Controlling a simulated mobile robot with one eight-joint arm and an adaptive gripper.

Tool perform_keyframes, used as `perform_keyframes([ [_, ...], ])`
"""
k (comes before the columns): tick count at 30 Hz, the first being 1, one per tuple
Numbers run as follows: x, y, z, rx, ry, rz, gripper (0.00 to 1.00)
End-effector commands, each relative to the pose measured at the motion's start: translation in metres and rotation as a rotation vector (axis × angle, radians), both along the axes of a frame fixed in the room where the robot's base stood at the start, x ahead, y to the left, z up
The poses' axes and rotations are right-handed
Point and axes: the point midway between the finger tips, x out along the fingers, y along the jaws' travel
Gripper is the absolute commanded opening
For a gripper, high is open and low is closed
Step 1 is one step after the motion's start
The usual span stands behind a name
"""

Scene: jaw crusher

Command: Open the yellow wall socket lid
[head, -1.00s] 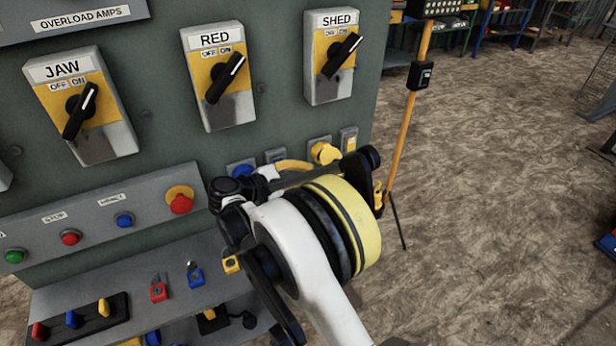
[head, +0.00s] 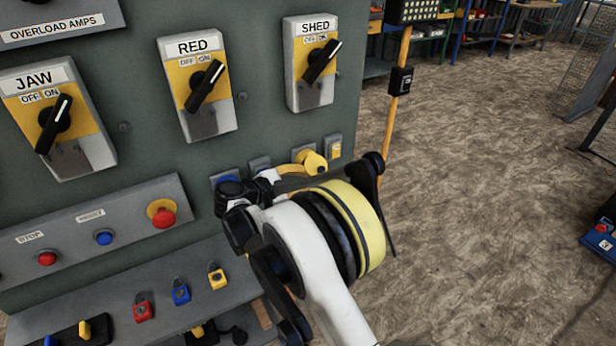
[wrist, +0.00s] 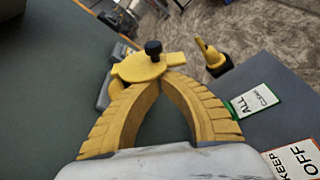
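The yellow wall socket lid (head: 313,162) is at the lower right of the grey-green panel in the head view, partly hidden by my arm. In the wrist view the yellow lid (wrist: 140,68) is a round disc with a black knob (wrist: 153,48), right in front of my fingertips. My gripper (wrist: 160,80) has yellow ribbed fingers that converge to nearly touching tips at the lid's near edge. I cannot tell whether the tips pinch the lid or only press against it. In the head view my wrist hides most of the gripper.
A blue socket (head: 228,178) and a small yellow-fronted plate (head: 334,147) flank the lid. Rotary switches, a red button (head: 163,214) and a shelf with padlocks (head: 181,292) are nearby. A yellow post (head: 394,110) stands right of the panel, with open floor beyond.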

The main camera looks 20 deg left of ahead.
Motion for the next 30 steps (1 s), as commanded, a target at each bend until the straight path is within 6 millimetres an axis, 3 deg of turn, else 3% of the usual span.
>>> perform_keyframes([
  [14, -0.003, -0.003, 0.004, -0.067, 0.057, 0.0, 0.0],
  [30, -0.012, -0.014, 0.021, -0.284, 0.243, -0.001, 0.0],
])
